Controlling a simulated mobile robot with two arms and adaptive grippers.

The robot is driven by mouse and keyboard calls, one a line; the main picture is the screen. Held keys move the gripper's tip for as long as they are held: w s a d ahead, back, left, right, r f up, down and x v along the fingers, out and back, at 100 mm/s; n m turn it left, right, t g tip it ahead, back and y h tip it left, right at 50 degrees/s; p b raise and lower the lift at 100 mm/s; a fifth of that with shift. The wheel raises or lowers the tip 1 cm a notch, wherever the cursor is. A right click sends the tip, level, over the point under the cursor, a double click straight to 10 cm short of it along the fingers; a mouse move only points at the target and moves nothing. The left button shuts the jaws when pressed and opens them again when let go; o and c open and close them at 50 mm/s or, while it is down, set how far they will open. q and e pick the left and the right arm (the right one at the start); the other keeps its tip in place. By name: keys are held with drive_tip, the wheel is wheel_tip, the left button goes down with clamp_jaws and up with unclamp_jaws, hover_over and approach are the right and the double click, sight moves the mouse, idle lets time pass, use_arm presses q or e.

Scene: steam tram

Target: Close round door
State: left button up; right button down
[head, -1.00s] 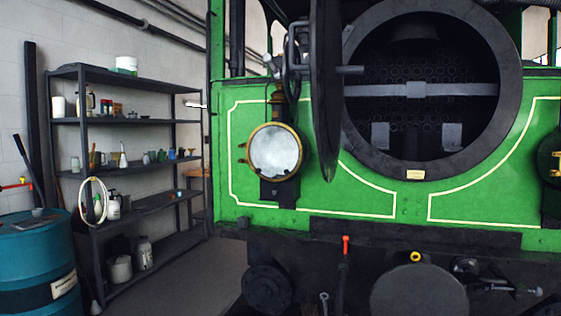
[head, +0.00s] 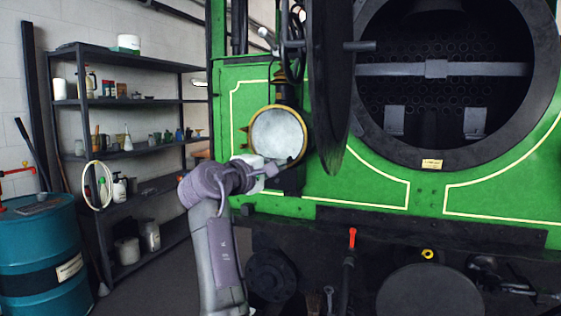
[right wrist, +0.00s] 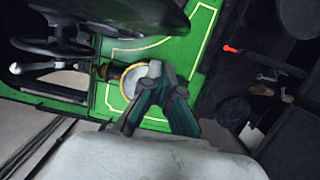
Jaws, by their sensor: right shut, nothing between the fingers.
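The round door (head: 330,90) is dark and seen nearly edge-on in the head view, standing swung open at the left of the round boiler opening (head: 548,70). The opening is uncovered and shows a tube plate with a crossbar. In the right wrist view the door (right wrist: 135,14) is a dark disc at the top. My right gripper (head: 291,163) is left of the door's lower edge, in front of the lamp's lower part. Its fingers meet at the tips in the right wrist view (right wrist: 163,74), empty. My left gripper is not in view.
A brass-rimmed lamp (head: 277,136) is fixed to the green front (head: 375,186), close to my right gripper. Shelves (head: 125,102) with bottles and pots and a blue drum (head: 38,262) stand at the left. A red-handled lever (head: 352,238) stands below the front.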

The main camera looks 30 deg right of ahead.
drive_tip(key=w+d+p, duration=0.1)
drive_tip(key=d+p, duration=0.3)
drive_tip(key=d, duration=0.6)
drive_tip(key=shift+d, duration=0.15)
